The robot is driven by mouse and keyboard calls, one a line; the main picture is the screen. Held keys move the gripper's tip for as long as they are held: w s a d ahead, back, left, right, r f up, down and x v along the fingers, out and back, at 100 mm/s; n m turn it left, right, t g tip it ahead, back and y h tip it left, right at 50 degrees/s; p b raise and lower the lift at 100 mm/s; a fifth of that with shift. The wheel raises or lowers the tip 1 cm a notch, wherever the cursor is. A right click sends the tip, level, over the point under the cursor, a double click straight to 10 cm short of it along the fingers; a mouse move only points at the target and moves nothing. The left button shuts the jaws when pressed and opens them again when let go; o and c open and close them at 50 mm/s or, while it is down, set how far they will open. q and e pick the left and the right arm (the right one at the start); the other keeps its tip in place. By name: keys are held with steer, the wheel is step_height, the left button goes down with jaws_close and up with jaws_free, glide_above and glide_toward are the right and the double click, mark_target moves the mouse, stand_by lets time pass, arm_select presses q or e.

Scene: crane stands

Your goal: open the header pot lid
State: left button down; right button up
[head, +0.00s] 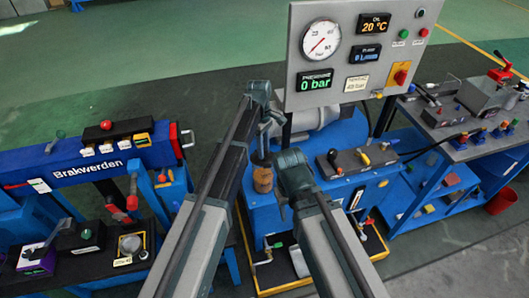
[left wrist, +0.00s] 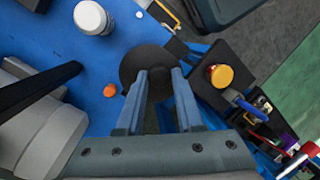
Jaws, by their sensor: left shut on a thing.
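In the head view a small brown pot (head: 263,181) stands on the blue stand in the middle, with a dark round lid (head: 261,160) over it. My left gripper (head: 264,150) points down from above and is shut on the lid. In the left wrist view the dark lid (left wrist: 147,60) lies at the tips of my left gripper (left wrist: 154,78) and hides what is under it. Whether the lid touches the pot's rim is too small to tell. My right gripper (head: 283,208) hangs low just right of the pot; its jaws are mostly hidden by its wrist.
A grey gauge panel (head: 337,60) rises behind the pot. A black block with levers (head: 356,160) sits on the blue stand to the right. A blue "Brakverden" stand (head: 95,165) is at left, and a workbench (head: 470,130) at right. Green floor lies behind.

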arm_select(q)
steer(key=shift+w+a+r+g+h, duration=0.1)
steer(key=shift+w+r+g+h, duration=0.1)
steer(key=shift+w+g, duration=0.3)
steer(key=shift+w+a+r+g+h, duration=0.1)
steer(key=shift+w+r+g, duration=0.1)
steer(key=shift+w+g, duration=0.3)
steer(key=shift+a+r+g+b, duration=0.1)
steer(key=shift+r+g+b, duration=0.25)
steer(key=shift+g, duration=0.15)
steer(key=c, duration=0.5)
jaws_free()
steer(key=shift+c, duration=0.2)
steer(key=p+v, duration=1.2)
steer(key=v, duration=0.1)
steer(key=shift+w+a+r, duration=0.15)
steer(key=shift+a+r, duration=0.15)
